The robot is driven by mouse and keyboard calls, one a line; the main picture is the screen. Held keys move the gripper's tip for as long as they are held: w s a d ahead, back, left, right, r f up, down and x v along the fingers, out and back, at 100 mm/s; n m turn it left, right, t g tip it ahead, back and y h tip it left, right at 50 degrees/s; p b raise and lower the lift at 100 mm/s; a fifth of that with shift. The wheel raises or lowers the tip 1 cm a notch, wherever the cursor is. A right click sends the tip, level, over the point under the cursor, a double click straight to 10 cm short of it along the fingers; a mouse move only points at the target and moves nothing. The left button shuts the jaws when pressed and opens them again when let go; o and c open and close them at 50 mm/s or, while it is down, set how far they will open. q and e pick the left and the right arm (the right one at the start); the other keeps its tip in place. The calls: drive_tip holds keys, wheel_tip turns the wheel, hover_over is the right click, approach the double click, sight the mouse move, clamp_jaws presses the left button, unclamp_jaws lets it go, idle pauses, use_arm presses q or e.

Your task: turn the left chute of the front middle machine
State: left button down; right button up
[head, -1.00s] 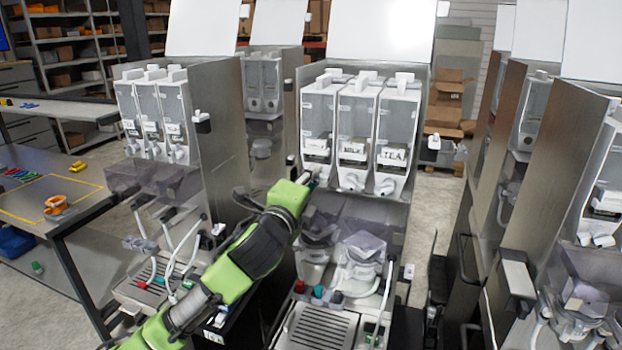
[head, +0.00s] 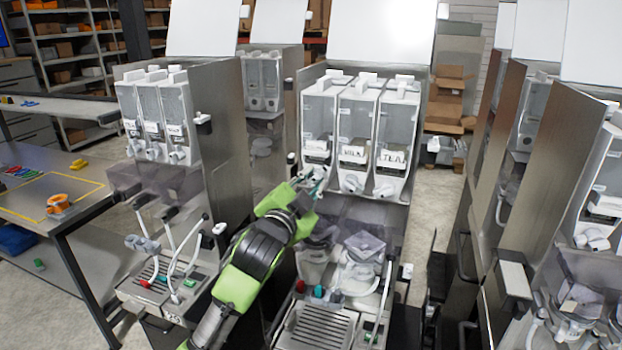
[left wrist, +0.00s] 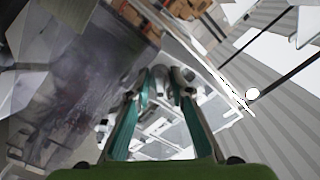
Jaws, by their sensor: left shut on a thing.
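The front middle machine (head: 425,110) has three clear canisters side by side, with white labels, the right one reading TEA. My left gripper (head: 312,182) is at the lower end of the left canister (head: 318,112) and covers the left chute in the head view. In the left wrist view my left gripper (left wrist: 160,82) has its teal fingers closed on a small pale spout, the left chute (left wrist: 160,76). How far the chute is turned is hard to tell. The middle chute (head: 352,183) and right chute (head: 385,188) are free. My right gripper is not in view.
Below the chutes are a smoky clear cover and a mixing bowl (head: 358,275), above a drip grille (head: 312,328). Another machine (head: 165,115) stands close on the left, and more machines (head: 545,170) line the right. A table (head: 30,205) is at far left.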

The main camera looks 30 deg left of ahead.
use_arm(q)
drive_tip(key=n, duration=0.2)
drive_tip(key=n+p, duration=0.1)
drive_tip(key=n, duration=0.1)
drive_tip(key=shift+r+n, duration=0.2)
drive_tip(key=shift+n, duration=0.1)
drive_tip(key=shift+n+p, duration=0.75)
drive_tip(key=shift+n, duration=1.25)
drive_tip(key=shift+f, duration=0.1)
drive_tip(key=c, duration=2.2)
unclamp_jaws()
drive_tip(key=shift+o, duration=0.2)
drive_tip(key=shift+w+f, duration=0.1)
drive_tip(key=shift+w, duration=0.05)
